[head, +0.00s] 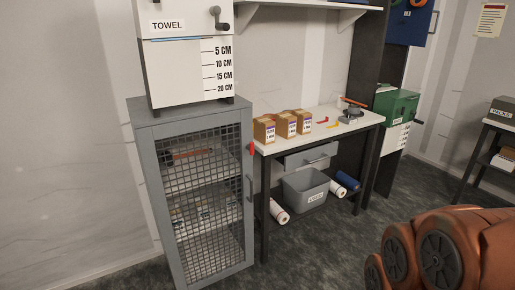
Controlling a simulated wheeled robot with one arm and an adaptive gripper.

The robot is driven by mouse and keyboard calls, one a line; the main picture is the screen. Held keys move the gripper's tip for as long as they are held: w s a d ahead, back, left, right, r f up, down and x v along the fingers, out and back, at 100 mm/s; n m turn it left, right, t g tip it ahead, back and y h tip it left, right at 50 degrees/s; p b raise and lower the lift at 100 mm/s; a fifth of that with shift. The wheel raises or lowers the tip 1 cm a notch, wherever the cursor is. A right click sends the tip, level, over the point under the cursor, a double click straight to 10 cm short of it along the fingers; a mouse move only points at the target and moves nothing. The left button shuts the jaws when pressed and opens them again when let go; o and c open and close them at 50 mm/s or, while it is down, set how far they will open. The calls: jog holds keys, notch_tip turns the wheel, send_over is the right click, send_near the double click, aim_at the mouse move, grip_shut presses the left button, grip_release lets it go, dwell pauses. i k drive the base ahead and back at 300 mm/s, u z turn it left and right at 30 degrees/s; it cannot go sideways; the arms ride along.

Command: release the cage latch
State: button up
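The cage (139,150) is a grey cabinet with a wire-mesh door, standing on the floor left of centre. Its door looks shut. A small red piece (252,148), which looks like the latch, sits at the upper right edge of the door. A dark vertical handle (250,188) is below it. Shelves and a few items show dimly through the mesh, too blurred to name. My gripper is not in view; only orange-brown links of my arm show at the lower right, well apart from the cage.
A white towel dispenser (172,75) stands on the cage. Right of it, a white-topped bench (330,128) holds brown boxes (285,124) and small tools; a grey bin (305,192) and rolls lie below. Dark floor (330,245) in front is clear.

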aim_at(250, 147)
jog(key=i, duration=0.35)
jog(key=u, duration=1.6)
